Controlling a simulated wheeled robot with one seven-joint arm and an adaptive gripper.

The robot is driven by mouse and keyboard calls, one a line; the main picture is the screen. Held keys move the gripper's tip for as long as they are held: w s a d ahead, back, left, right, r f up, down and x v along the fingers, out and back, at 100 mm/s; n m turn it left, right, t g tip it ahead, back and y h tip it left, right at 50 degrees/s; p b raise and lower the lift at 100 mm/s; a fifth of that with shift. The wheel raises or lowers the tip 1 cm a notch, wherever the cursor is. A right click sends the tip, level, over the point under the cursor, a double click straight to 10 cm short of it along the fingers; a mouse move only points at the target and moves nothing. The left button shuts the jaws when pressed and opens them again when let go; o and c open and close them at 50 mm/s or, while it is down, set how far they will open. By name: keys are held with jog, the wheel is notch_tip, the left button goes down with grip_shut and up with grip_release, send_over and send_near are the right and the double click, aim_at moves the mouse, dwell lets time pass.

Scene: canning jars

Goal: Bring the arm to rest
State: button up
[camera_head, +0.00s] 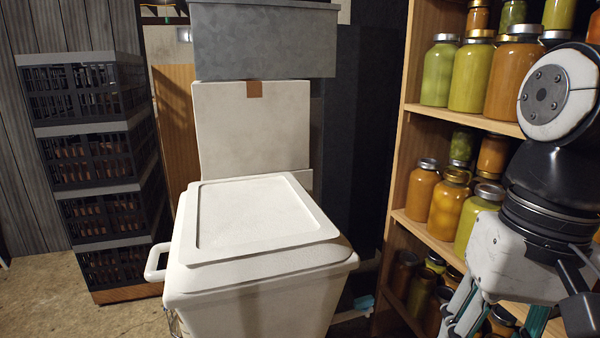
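My arm hangs at the right edge of the head view, bent, with a pale joint cap, a black wrist and a grey gripper body. My gripper (498,312) points down at the bottom right, in front of the jar shelves. The upper parts of its two fingers show with a gap between them. Their tips are cut off by the bottom edge, so I cannot see how far apart they are or whether anything is between them.
Wooden shelves (424,228) with several filled jars (436,72) stand behind my arm. A white lidded cooler (262,305) stands at centre, left of my gripper. Stacked black crates (100,180) stand at left. Floor (45,290) shows clear at the lower left.

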jog(key=s+f+n+h, duration=0.1)
jog(key=s+f, duration=0.1)
jog(key=s, duration=0.2)
jog(key=s+f+n, duration=0.1)
jog(key=s+f, duration=0.2)
jog(key=s, duration=0.2)
notch_tip(320, 180, up, 30)
jog(key=d+t+p, duration=0.1)
jog(key=t+p, duration=0.3)
jog(key=p, duration=2.4)
jog(key=shift+d, duration=0.15)
jog(key=shift+w+r, duration=0.1)
jog(key=shift+c, duration=0.2)
